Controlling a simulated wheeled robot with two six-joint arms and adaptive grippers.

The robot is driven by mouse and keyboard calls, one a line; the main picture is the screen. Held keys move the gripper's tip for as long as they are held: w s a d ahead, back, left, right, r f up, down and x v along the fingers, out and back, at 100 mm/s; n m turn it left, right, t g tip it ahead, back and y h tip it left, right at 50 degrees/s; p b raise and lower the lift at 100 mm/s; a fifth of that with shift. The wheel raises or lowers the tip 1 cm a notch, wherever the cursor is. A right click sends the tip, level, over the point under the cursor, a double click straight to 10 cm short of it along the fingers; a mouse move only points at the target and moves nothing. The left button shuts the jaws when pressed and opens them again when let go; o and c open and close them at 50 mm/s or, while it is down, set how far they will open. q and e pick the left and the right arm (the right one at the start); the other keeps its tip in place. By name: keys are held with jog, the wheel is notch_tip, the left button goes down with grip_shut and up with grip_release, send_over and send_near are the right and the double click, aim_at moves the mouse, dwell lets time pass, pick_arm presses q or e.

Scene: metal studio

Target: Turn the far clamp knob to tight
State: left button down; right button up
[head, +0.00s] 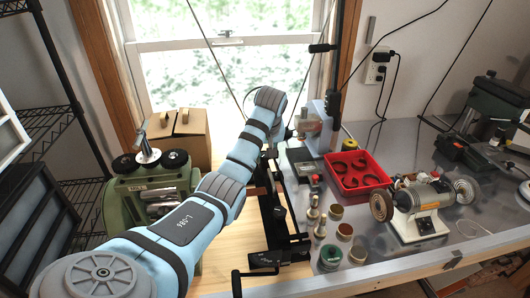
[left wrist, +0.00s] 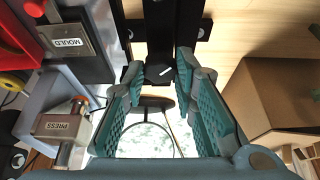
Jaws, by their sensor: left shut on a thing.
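The black clamp frame (head: 275,205) stands on the wooden bench in front of the window, with a near knob (head: 279,213) on its near part. My left arm reaches over to the far end of the frame, where my left gripper (head: 279,130) is mostly hidden behind my wrist. In the left wrist view, the far clamp knob (left wrist: 160,74) is dark with a slanted white mark. It sits between the teal pads of my left gripper (left wrist: 160,82), which is shut on it. The head view hides this knob. My right gripper is not in view.
A red tray (head: 358,184) with dark rings, a bench grinder (head: 420,208) and several small jars are right of the clamp. A green machine (head: 150,200) and a cardboard box (head: 190,140) are to the left. The labelled press (left wrist: 62,127) is close beside my left gripper.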

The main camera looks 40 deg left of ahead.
pick_arm(q)
jog(key=shift+s+a+r+m+t+h+p, duration=0.15)
jog(key=shift+m+t+h+p, duration=0.15)
jog(key=shift+m+p, duration=1.15)
jog(key=shift+s+r+m+t+h+p, duration=0.2)
jog(key=shift+m+p, duration=0.55)
jog(key=shift+p, duration=1.25)
jog(key=shift+w+f+m+h+p, duration=0.2)
jog(key=shift+m+h+p, duration=0.1)
jog(key=shift+m+p, duration=0.1)
jog(key=m+h, duration=0.1)
jog(key=m, duration=0.1)
jog(key=shift+a+f+m+t, duration=0.1)
jog(key=shift+a+m+t, duration=0.05)
jog(key=shift+m+t, duration=0.25)
jog(key=m+h, duration=0.1)
jog(key=m, duration=0.1)
jog(key=m+h, duration=0.1)
jog(key=m, duration=0.2)
jog(key=shift+a, duration=0.2)
jog(key=shift+m, duration=0.3)
jog(key=c, duration=1.3)
grip_release()
